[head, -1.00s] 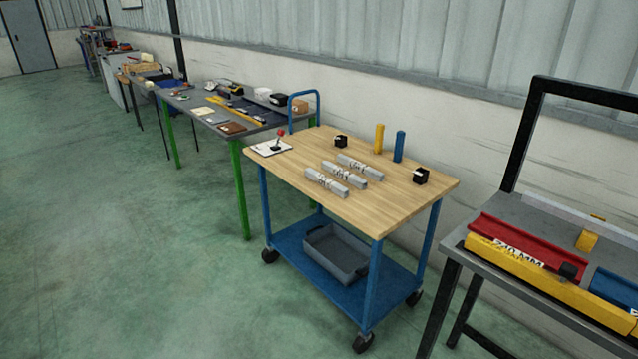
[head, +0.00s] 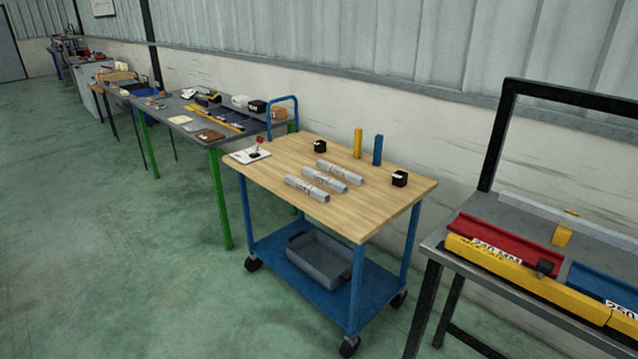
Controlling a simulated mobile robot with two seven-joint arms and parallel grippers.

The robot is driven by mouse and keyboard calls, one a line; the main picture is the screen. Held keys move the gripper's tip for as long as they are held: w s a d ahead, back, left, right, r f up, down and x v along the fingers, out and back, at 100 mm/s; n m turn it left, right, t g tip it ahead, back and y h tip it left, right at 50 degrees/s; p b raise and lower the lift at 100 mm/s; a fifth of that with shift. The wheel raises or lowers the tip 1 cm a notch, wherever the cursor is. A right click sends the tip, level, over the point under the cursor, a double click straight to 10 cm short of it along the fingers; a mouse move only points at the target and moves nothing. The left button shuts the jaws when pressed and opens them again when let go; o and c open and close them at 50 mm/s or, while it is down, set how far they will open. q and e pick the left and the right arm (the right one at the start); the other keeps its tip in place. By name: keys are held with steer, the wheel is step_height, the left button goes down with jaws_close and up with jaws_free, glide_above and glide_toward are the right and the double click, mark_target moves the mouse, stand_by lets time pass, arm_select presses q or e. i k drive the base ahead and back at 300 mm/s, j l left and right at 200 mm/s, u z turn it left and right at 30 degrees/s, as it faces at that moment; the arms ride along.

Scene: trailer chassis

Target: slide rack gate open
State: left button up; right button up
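The rack stands on a grey, black-framed table at the right edge of the head view. It has a red channel (head: 510,239) and a blue channel (head: 603,285), each with a white size label. A long yellow bar (head: 500,262), which looks like the gate, runs along the front of the channels. A black knob (head: 545,267) sits at the bar, near the right end of the red channel. The bar's right end is cut off by the picture edge. Neither of my grippers is in view.
A wood-topped blue cart (head: 400,200) on castors stands left of the rack table, with several grey bars, small blocks and a grey bin. A green-legged bench (head: 218,190) is farther left. Green floor (head: 120,270) is open in front.

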mark_target(592, 310)
steer(key=z, duration=1.25)
